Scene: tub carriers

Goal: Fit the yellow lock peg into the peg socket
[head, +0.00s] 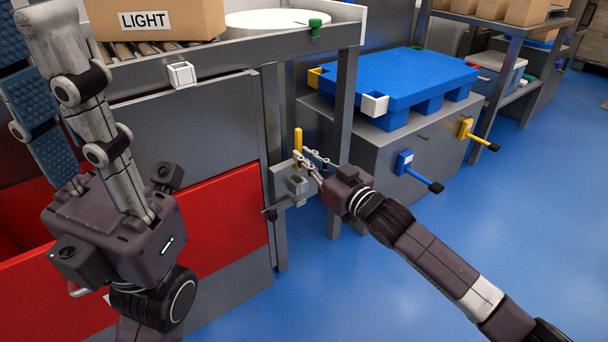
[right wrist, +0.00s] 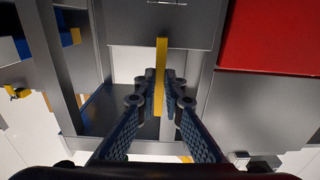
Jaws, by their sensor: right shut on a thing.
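The yellow lock peg (head: 298,138) stands roughly upright between the fingertips of my right gripper (head: 306,158), which is shut on it. In the right wrist view the peg (right wrist: 161,70) sticks out past the blue-padded fingers of the gripper (right wrist: 160,95). The grey peg socket (head: 297,185) is on a bracket at the frame post. In the head view it shows just below the peg, with a gap between them. The socket is not clear in the wrist view. My left gripper (head: 45,115) is close to the camera at the left, and its tips are not clearly visible.
A grey cabinet with a red panel (head: 215,215) lies left of the socket. A blue pallet (head: 400,75) rests on a grey bench to the right, with blue (head: 405,162) and yellow (head: 466,128) handles on its front.

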